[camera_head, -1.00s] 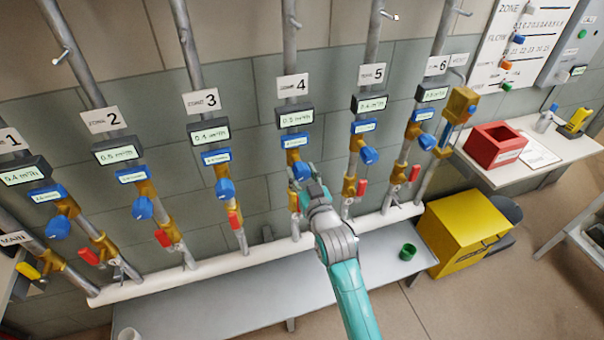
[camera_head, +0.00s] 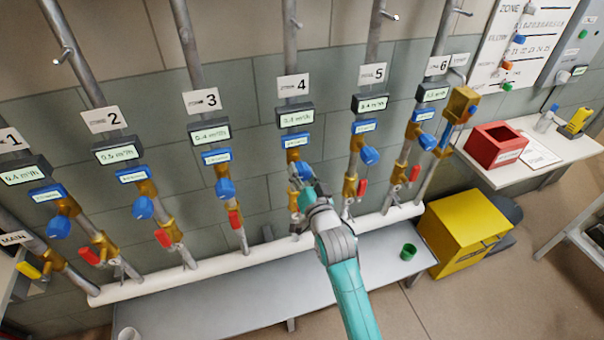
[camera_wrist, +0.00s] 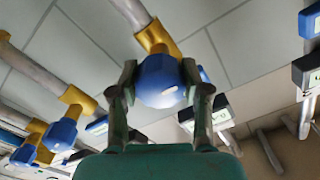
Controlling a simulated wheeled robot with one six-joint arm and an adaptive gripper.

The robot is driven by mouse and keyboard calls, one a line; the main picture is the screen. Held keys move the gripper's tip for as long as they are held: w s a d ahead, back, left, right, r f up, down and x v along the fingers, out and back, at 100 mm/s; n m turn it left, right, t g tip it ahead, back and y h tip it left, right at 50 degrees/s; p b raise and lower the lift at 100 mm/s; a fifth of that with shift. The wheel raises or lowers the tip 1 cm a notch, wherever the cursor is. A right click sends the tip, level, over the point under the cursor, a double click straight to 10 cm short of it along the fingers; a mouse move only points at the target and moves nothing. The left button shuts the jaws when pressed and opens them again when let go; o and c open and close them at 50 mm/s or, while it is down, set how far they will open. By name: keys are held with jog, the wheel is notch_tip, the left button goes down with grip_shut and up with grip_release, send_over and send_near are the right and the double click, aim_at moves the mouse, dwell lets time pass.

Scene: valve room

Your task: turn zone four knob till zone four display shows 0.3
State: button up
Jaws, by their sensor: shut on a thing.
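The zone four knob (camera_wrist: 160,80) is blue and sits on a yellow brass fitting under the "4" label. My gripper (camera_head: 303,180) is at it, and its fingers mostly cover it in the head view. In the wrist view my gripper (camera_wrist: 160,90) has one finger on each side of the knob, shut on it. The zone four display (camera_head: 295,118) is a dark box with a pale green screen above the knob. Its digits are too small to read surely. A blue tag (camera_head: 295,140) hangs between display and knob.
Neighbouring pipes carry the zone three knob (camera_head: 225,188) and zone five knob (camera_head: 370,155) close on either side. Red-handled valves sit below, such as one at zone five (camera_head: 362,187). A grey bench (camera_head: 240,290) with a green cup (camera_head: 408,251) runs underneath.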

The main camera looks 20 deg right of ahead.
jog(key=shift+m, duration=1)
jog(key=o, duration=1.1)
jog(key=shift+o, duration=0.2)
jog(key=s, duration=1.2)
